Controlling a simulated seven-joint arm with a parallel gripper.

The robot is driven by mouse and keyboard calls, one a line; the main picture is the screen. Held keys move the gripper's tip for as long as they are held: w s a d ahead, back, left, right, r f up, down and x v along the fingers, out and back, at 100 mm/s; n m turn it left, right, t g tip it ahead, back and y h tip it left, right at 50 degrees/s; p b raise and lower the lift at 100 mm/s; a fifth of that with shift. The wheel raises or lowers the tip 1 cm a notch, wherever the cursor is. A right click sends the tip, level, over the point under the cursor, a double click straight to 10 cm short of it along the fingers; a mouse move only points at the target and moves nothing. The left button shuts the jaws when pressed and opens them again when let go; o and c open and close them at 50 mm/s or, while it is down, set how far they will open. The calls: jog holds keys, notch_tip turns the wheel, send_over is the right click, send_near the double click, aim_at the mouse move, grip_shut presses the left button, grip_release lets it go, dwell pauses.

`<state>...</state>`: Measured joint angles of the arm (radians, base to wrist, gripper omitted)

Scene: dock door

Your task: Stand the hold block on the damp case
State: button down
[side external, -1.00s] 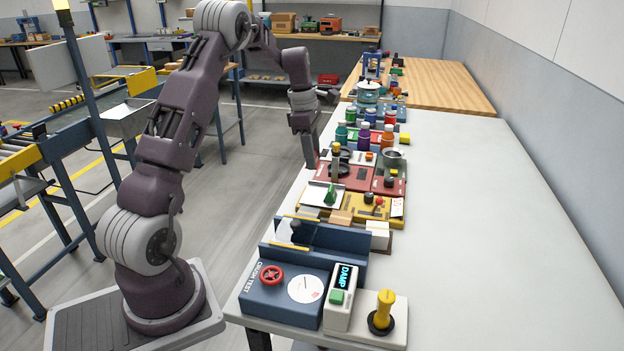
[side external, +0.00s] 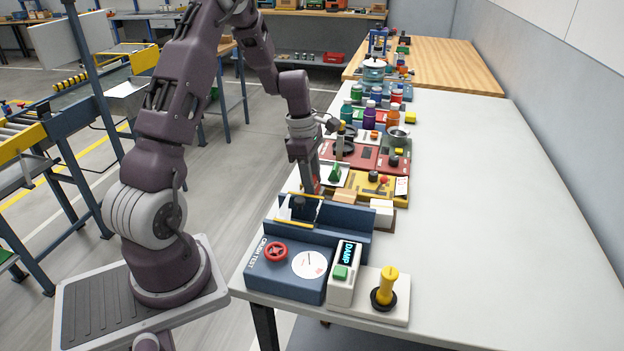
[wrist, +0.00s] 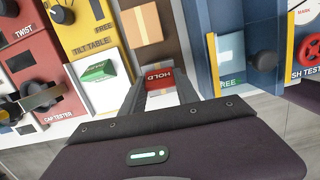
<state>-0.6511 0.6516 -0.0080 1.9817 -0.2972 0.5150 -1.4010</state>
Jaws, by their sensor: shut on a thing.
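The hold block (wrist: 159,78) is red with "HOLD" on its face. It sits between the fingers of my gripper (wrist: 160,92), which is shut on it. In the side view the red block (side external: 317,187) shows only partly between the fingers of my gripper (side external: 314,190), above the left edge of the bench behind the blue crash test unit. The damp case (side external: 342,285) is a white box with a lit "DAMP" screen and a green button, at the near end of the bench. My gripper is well behind it and apart from it. I cannot make it out in the wrist view.
The crash test unit (side external: 290,272), with a red handwheel and dial, stands left of the case. A yellow lever (side external: 387,285) stands right of it. A tilt table (side external: 375,184) and several testers and bottles line the bench behind. The bench's right side (side external: 480,220) is clear.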

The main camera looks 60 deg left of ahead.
jog(key=c, duration=0.9)
grip_release()
jog(key=shift+f, duration=0.1)
